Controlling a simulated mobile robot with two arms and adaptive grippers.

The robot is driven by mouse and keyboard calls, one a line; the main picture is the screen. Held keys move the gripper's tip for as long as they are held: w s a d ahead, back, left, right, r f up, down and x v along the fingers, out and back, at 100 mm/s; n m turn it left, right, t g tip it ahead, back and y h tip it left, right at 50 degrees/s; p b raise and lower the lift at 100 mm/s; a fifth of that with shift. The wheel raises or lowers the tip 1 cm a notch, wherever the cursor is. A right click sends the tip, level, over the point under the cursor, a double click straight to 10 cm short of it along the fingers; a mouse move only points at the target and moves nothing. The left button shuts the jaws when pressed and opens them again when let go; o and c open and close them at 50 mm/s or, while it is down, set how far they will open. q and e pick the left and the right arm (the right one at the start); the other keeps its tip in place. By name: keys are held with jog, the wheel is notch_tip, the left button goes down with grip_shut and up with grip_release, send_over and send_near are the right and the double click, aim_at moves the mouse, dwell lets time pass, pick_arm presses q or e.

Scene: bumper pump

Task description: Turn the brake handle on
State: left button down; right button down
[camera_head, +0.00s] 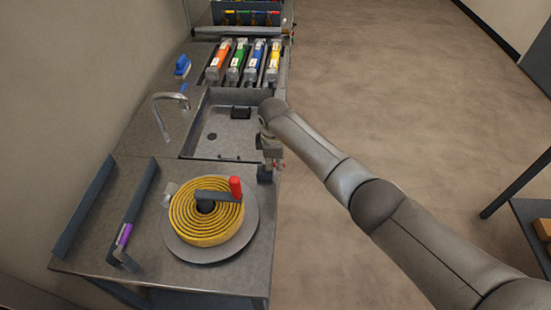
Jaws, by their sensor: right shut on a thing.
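My right gripper (267,164) points down at the right edge of the bench, beside the sink. It is shut on a small part that its fingers mostly hide; I cannot tell from this view whether it is the brake handle. A coiled yellow hose (188,228) lies on a round grey reel plate (222,250) on the near part of the bench. A dark crank (212,196) with an upright red grip (235,187) sits on top of the coil, apart from the gripper. A purple grip (124,235) stands at the near left. My left gripper is not in view.
A sink (216,145) with a curved faucet (170,98) lies beyond the reel. A blue brush (182,66) is near the wall. Open floor (400,90) is on the right.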

jog(key=shift+m, duration=0.3)
jog(key=c, duration=1.4)
grip_release()
jog(key=shift+s, duration=0.1)
jog(key=shift+c, duration=0.2)
jog(key=shift+r, duration=0.1)
notch_tip(320, 180, up, 12)
jog(key=s, duration=0.2)
jog(key=shift+s+a+f, duration=0.15)
jog(key=shift+a+f, duration=0.05)
